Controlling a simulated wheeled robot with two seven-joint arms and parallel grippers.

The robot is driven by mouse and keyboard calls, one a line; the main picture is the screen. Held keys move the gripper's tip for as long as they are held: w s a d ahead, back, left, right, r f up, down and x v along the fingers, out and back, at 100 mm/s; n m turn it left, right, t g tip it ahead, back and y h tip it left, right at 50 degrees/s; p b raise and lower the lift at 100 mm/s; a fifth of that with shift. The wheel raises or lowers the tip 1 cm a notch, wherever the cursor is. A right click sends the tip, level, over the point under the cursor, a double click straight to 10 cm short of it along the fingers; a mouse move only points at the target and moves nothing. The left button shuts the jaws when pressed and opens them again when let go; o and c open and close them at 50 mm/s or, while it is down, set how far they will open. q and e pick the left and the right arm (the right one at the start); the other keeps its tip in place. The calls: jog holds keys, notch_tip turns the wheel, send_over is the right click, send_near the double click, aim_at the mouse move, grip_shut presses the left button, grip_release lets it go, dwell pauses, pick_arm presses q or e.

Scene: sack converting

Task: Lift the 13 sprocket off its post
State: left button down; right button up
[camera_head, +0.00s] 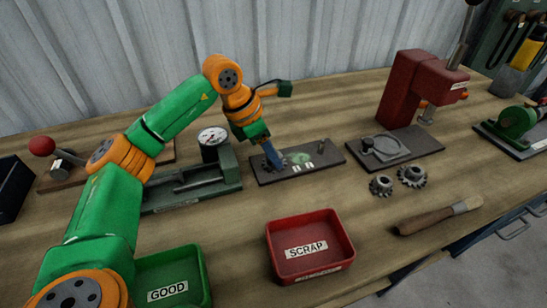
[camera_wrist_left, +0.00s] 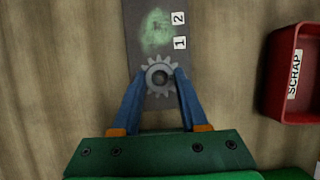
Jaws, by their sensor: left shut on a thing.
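A grey toothed sprocket (camera_wrist_left: 158,66) sits between the blue fingers of my left gripper (camera_wrist_left: 161,78) in the left wrist view. The fingers are shut on its two sides. A round post end or bore shows at its middle; I cannot tell whether it is clear of the plate. In the head view my left gripper (camera_head: 274,163) points down at the left end of a dark plate (camera_head: 268,179), largely hiding the sprocket. The plate carries labels 1 and 2, a green smudge and an upright pin (camera_head: 320,147). The tooth count cannot be read. My right gripper is not in view.
Two loose sprockets (camera_head: 381,185) (camera_head: 411,175) lie right of the plate. A red SCRAP tray (camera_head: 349,247) and green GOOD tray (camera_head: 206,268) stand in front. A dial gauge fixture (camera_head: 226,166) is close left; a red press (camera_head: 402,90) and brush (camera_head: 428,221) are right.

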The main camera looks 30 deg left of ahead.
pick_arm(q)
notch_tip(320, 180, up, 10)
jog(key=p, duration=0.1)
dwell(0.4)
dwell(1.0)
